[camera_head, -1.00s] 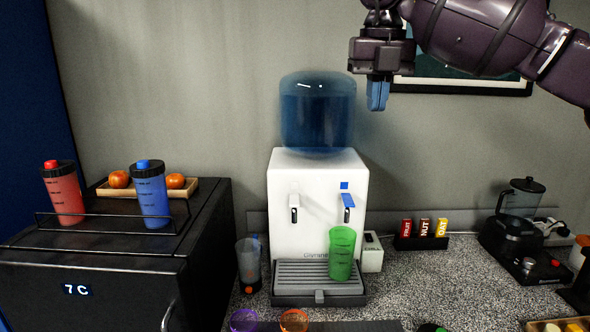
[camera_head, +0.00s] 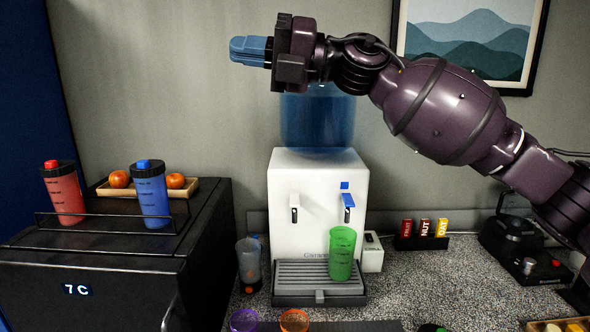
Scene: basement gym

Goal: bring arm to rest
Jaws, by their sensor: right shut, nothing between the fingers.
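My right arm comes in from the right edge and reaches across the upper middle of the head view. Its gripper (camera_head: 247,50) points left, with its blue fingers together and nothing between them. It is in front of the wall, at the upper left of the water dispenser (camera_head: 318,200). The arm hides the top of the dispenser's blue bottle (camera_head: 317,120). A green cup (camera_head: 342,254) stands upright on the drip tray (camera_head: 300,272) below the blue tap, apart from the gripper. My left gripper does not show.
A red bottle (camera_head: 63,194) and a blue bottle (camera_head: 152,194) stand on the black fridge (camera_head: 80,258) beside a wooden tray (camera_head: 203,187) with oranges.

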